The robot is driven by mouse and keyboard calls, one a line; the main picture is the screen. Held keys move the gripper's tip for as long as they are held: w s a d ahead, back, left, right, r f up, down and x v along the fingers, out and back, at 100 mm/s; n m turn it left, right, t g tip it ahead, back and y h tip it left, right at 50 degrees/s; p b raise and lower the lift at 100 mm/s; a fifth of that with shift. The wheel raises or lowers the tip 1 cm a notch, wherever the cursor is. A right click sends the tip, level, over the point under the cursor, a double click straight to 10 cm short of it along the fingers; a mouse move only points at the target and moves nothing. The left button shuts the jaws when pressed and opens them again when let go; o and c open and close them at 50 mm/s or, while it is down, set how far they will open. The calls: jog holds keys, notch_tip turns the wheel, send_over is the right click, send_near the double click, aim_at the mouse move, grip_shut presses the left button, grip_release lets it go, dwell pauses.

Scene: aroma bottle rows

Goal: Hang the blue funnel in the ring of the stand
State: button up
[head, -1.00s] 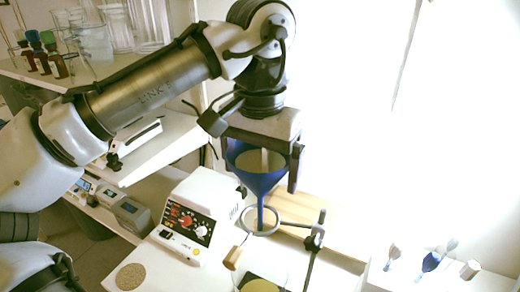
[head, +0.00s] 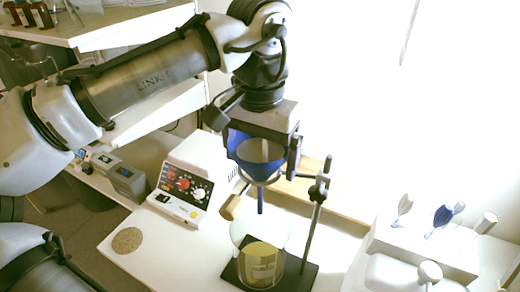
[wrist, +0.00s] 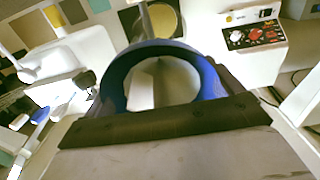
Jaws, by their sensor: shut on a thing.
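The blue funnel (head: 258,156) is upright, its wide mouth up and its stem down. My gripper (head: 262,150) is shut on its upper part from above. The ring (head: 268,182) of the stand is level with the lower cone and appears to surround it; whether they touch is hard to tell. The stem hangs below the ring. The stand's rod (head: 313,225) rises at the right from a dark base (head: 305,278). A glass vessel with yellow content (head: 262,264) stands under the stem. In the wrist view the funnel's blue rim (wrist: 205,75) shows beyond a dark gripper part.
A white device with red and white knobs (head: 185,185) stands left of the stand. A round cork-coloured pad (head: 127,240) lies at the table's left. A white holder with brushes or spatulas (head: 420,240) is at the right. A shelf overhangs at the upper left.

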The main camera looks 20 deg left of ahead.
jog(key=shift+f, duration=0.4)
jog(key=o, duration=0.8)
notch_tip(320, 180, up, 14)
jog(key=p, duration=0.6)
jog(key=shift+s+f, duration=0.1)
jog(key=shift+f, duration=0.05)
